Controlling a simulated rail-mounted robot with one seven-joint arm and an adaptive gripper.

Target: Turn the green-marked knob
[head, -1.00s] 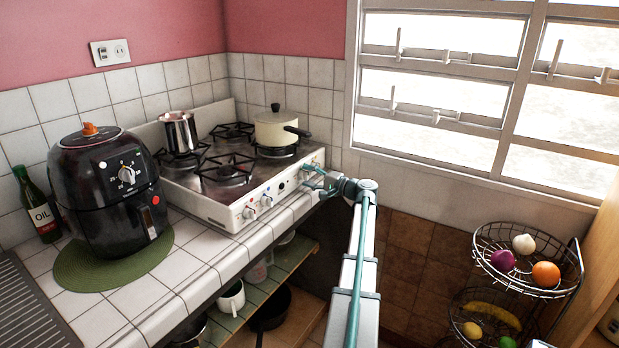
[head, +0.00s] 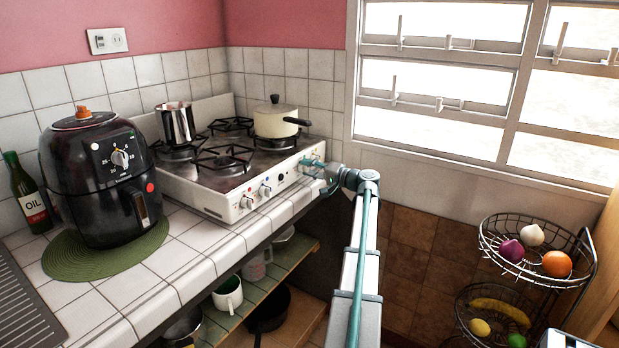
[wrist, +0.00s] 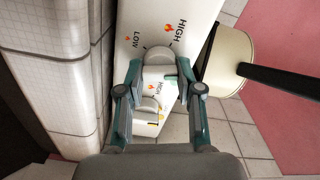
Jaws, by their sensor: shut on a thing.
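The white stove (head: 210,198) has a row of knobs along its front panel. A red-marked knob (head: 246,202) and a blue-marked knob (head: 265,190) show clear of my gripper. My gripper (head: 314,168) is at the right end of the panel. In the wrist view its teal fingertips (wrist: 159,68) are on both sides of a grey knob (wrist: 157,54) with LOW and HIGH printed beside it, and they are shut on it. The fingers partly cover this knob, and I cannot make out a green mark. Another knob (wrist: 150,104) shows between the fingers, nearer the palm.
A cream pot (head: 275,122) and a metal jug (head: 176,124) stand on the stove. The pot's dark handle (wrist: 285,80) reaches past my gripper's right side in the wrist view. A black air fryer (head: 85,165) stands left. A wire fruit basket (head: 500,262) is right.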

